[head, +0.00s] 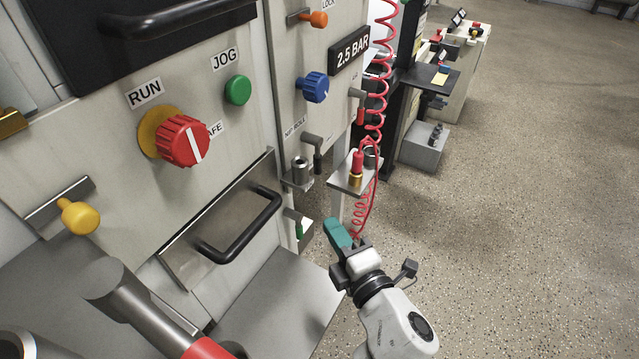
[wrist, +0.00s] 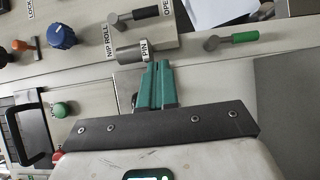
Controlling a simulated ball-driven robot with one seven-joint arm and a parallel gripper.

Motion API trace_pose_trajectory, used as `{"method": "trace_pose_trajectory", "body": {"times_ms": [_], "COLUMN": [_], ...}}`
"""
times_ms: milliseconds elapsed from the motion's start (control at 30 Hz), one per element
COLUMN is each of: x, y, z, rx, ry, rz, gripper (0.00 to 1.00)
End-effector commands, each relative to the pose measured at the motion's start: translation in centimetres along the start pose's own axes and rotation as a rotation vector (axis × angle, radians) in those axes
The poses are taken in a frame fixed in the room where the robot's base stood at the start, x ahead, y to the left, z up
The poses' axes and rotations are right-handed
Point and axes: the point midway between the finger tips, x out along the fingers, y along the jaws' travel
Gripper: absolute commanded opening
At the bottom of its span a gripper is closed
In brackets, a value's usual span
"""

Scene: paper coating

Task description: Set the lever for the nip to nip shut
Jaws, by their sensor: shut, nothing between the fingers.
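A lever with a dark handle (head: 317,158) sits beside the NIP ROLL label (head: 294,129) on the narrow panel. In the head view its handle hangs down. In the wrist view the dark handle (wrist: 146,13) points toward a partly cut-off label reading "OPE". A metal cylinder (wrist: 130,53) with a PIN label stands beside it. A green-handled lever (wrist: 236,39) is farther right, and shows low on the panel in the head view (head: 298,229). My gripper (head: 335,228), with teal fingers, is shut and empty, right of the green lever and apart from it. The fingers also show in the wrist view (wrist: 157,70).
A small shelf (head: 346,184) with a red-topped fitting (head: 357,166) and a coiled red hose (head: 375,100) stands close above my gripper. A blue knob (head: 314,87) and red-handled lever (head: 360,112) are higher up. Open floor (head: 520,200) lies to the right.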

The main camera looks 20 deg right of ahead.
Motion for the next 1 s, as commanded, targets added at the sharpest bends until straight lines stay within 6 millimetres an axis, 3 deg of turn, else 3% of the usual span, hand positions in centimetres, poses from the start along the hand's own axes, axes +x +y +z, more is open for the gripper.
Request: {"method": "trace_pose_trajectory", "body": {"times_ms": [533, 700, 1000], "x": [9.8, 11.3, 12.1], "y": [0.3, 0.4, 0.0], "z": [0.2, 2.0, 2.9], "rx": [0.002, 0.001, 0.001], "ry": [-0.002, -0.002, -0.001], "rz": [0.000, -0.002, -0.001], "gripper": [0.00, 0.00, 0.00]}}
